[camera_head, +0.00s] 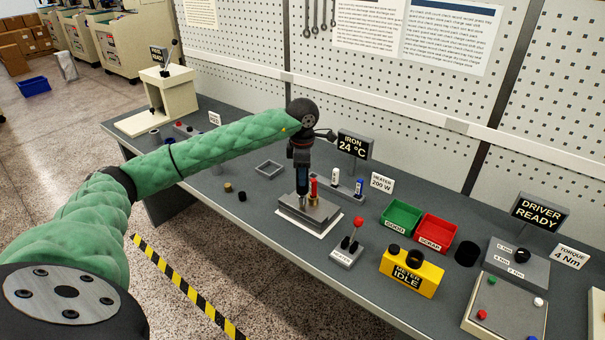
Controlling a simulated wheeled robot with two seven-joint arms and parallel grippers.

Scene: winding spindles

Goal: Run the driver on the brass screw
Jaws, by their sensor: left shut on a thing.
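My left gripper (300,152) is above the grey metal fixture block (320,212) and shut on the driver. The driver (302,182) is dark with a bluish lower body; it hangs upright with its tip down at the block. The brass screw cannot be made out; the tip area is too small to tell whether the driver touches it. A thin upright red and brass-coloured piece (313,188) stands just right of the driver on the block. The driver station (515,262) at the right has a sign reading DRIVER READY (538,212). My right gripper is out of view.
Right of the block are a red-knobbed lever (352,240), a green bin (401,217), a red bin (435,232) and a yellow meter (411,272). The iron display (354,145) stands behind. Small caps (241,196) lie on the bench to the left.

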